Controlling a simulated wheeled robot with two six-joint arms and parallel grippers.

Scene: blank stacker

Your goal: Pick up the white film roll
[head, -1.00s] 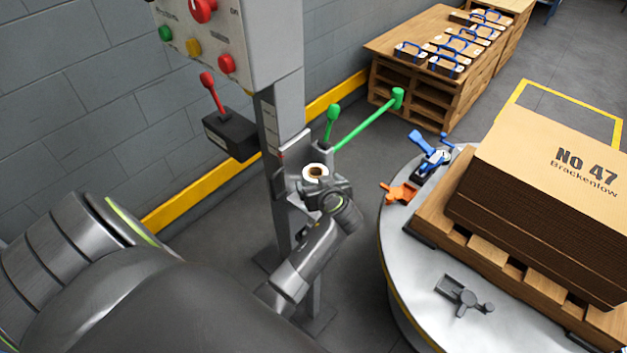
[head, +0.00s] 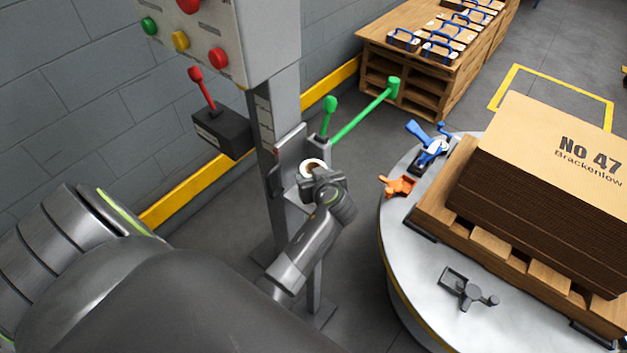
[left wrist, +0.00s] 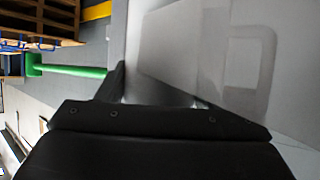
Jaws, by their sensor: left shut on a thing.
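The white film roll (head: 312,165) stands at the post's carriage in the head view. Its white ring-shaped top and brown core show; its lower part is hidden behind my gripper. My left gripper (head: 314,178) is at the roll's near side, shut on it. In the left wrist view, a pale, smooth surface fills the middle and right beyond my dark gripper (left wrist: 155,105); I cannot tell how much of it is the roll. My right gripper is not in view.
The grey post (head: 277,150) with a button box (head: 200,30) rises close behind the roll. A green-tipped bar (head: 362,115) sticks out beside it. A round turntable (head: 415,265) carries a pallet of stacked cardboard (head: 545,200) at right.

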